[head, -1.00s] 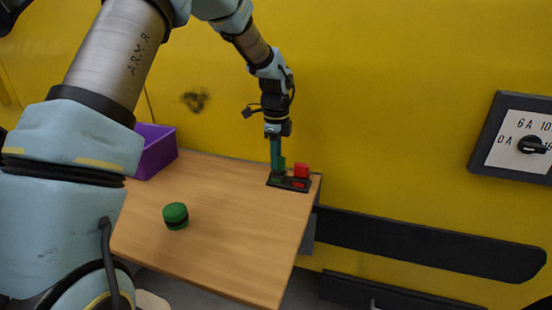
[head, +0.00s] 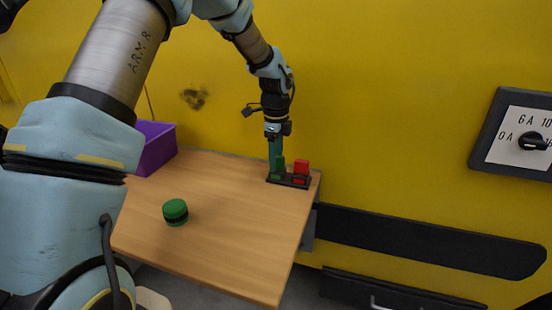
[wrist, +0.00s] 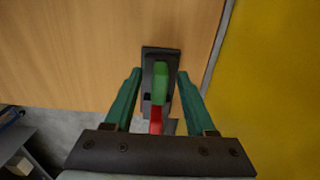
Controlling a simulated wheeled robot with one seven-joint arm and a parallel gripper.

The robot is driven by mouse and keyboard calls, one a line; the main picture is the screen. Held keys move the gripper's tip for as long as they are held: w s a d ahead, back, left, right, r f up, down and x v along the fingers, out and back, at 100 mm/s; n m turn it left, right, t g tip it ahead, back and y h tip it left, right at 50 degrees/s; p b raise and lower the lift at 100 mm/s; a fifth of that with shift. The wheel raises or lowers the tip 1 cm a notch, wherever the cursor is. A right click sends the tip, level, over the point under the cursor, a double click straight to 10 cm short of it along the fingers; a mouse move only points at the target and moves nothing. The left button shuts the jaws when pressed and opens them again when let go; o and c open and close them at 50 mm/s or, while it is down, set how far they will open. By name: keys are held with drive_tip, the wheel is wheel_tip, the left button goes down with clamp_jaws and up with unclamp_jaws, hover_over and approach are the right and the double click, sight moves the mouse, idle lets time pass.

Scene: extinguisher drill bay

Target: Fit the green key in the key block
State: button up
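The dark key block (head: 289,182) sits at the table's far right corner. The green key (head: 281,167) stands upright at the block's left part; how deep it sits is hard to tell. A red key (head: 301,167) stands at its right part. My gripper (head: 275,168) points down over the green key. In the wrist view my gripper (wrist: 160,73) has its two teal fingers apart, one on each side of the green key (wrist: 160,82), with gaps showing. The red key (wrist: 156,122) is nearer the palm there, partly hidden, and the key block (wrist: 149,62) lies beneath.
A green round piece with a black band (head: 175,212) stands on the wooden table (head: 230,225). A purple bin (head: 157,148) is at the back left. A yellow wall (head: 400,100) rises close behind the block. The table's middle is clear.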

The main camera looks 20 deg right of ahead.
wheel_tip(320, 180, up, 11)
drive_tip(key=b, duration=0.2)
drive_tip(key=s+a+f+n, duration=0.1)
drive_tip(key=s+a+n, duration=0.1)
drive_tip(key=a+n, duration=0.4)
drive_tip(key=s+a+f+n, duration=0.2)
drive_tip(key=a+n, duration=0.5)
drive_tip(key=a, duration=0.7)
drive_tip(key=s+a+f+n+t, duration=0.1)
drive_tip(key=s+a+n, duration=0.1)
drive_tip(key=a+n, duration=0.5)
drive_tip(key=shift+s+a+f, duration=0.1)
drive_tip(key=shift+a+f, duration=0.1)
drive_tip(key=shift+a, duration=0.8)
drive_tip(key=shift+s+a+f, duration=0.1)
drive_tip(key=shift+a+f, duration=0.05)
drive_tip(key=shift+a, duration=0.85)
drive_tip(key=s+a+f+n, duration=0.1)
drive_tip(key=s+a+n, duration=0.4)
drive_tip(key=shift+a+f+n+t, duration=0.15)
drive_tip(key=shift+f+n+t, duration=0.15)
